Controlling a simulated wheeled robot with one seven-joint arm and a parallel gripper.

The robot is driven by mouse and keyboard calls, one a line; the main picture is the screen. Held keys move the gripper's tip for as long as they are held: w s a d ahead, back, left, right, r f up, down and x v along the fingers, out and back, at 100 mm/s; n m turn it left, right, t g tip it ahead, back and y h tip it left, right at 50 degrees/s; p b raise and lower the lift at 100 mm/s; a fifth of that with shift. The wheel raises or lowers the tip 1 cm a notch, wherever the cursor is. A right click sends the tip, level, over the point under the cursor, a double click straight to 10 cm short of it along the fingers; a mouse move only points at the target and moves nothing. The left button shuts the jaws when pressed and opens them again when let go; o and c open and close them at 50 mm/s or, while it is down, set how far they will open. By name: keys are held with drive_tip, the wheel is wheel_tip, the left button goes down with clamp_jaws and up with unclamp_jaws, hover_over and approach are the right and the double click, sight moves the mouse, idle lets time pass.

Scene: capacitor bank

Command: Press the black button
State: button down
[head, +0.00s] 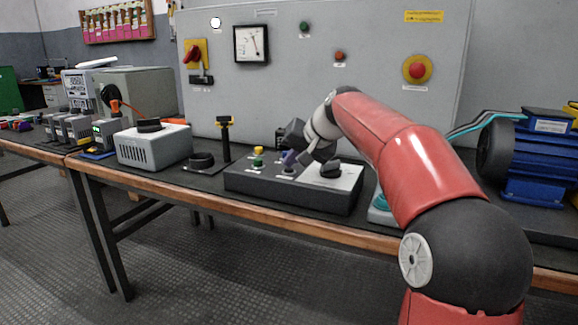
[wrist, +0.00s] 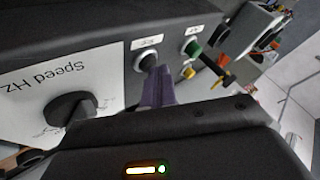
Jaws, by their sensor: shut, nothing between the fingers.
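The black button (wrist: 147,61) sits in a pale ring on the dark control box, beside a small white label in the wrist view. My gripper (wrist: 158,76) has its purple fingers shut together and empty. The fingertips are right beside the black button in that view; I cannot tell whether they touch it. In the head view my gripper (head: 289,158) points down over the middle of the control box (head: 275,188), and the black button is hard to make out there.
A green button (wrist: 192,48) and a yellow one (wrist: 188,73) are to one side of the black button. A large black speed knob (wrist: 70,108) on a white plate is on the other side. A grey box (head: 154,146) and a blue motor (head: 535,155) stand farther along the bench.

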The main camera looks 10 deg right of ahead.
drive_tip(key=shift+f, duration=0.25)
drive_tip(key=shift+r, duration=0.15)
drive_tip(key=shift+r+p, duration=1.2)
drive_tip(key=shift+r, duration=0.1)
wheel_tip(320, 180, up, 5)
drive_tip(key=p, duration=0.4)
